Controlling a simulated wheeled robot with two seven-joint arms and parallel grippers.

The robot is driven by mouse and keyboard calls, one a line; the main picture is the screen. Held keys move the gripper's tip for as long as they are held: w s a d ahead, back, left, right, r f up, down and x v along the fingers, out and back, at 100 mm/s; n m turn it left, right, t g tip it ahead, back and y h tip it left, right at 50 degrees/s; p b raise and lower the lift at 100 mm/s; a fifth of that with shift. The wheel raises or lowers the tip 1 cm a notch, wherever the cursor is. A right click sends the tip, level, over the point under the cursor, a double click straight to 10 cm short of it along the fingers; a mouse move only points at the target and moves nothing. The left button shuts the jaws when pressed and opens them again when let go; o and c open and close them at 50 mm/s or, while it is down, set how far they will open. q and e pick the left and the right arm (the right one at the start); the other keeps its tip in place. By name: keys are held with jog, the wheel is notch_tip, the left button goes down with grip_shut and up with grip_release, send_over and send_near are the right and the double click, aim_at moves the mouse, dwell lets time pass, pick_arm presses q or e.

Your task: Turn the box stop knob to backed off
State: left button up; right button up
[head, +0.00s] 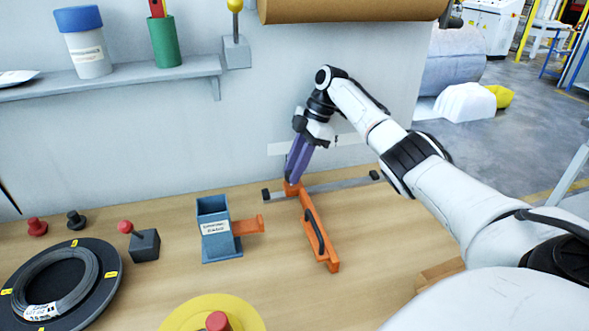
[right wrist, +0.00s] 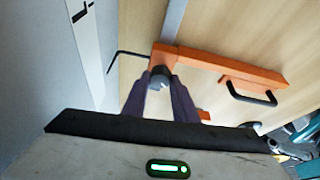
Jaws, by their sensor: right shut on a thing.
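The orange box stop (head: 330,250) with a black handle (head: 314,228) sits across a grey rail (head: 345,185) on the wooden bench. It also shows in the right wrist view (right wrist: 225,68). My right gripper (head: 292,180) points down at the back end of the stop. In the right wrist view its purple fingers are shut on a dark grey knob (right wrist: 159,72) at the stop's end. In the head view the fingers hide this knob. Its turned position cannot be read. My left gripper is not in view.
A blue holder (head: 213,240) with an orange arm stands left of the stop. Farther left are a red-knobbed lever (head: 145,243) and a wire coil on a black disc (head: 103,305). A yellow disc (head: 185,318) lies at the front. A shelf (head: 120,80) is on the wall.

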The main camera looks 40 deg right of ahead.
jog(key=shift+f+n+g, duration=0.1)
jog(key=shift+n+g, duration=0.2)
jog(key=shift+n, duration=0.3)
jog(key=o, duration=1)
jog(key=shift+o, duration=0.2)
notch_tip(320, 180, up, 10)
jog(key=shift+b, duration=0.4)
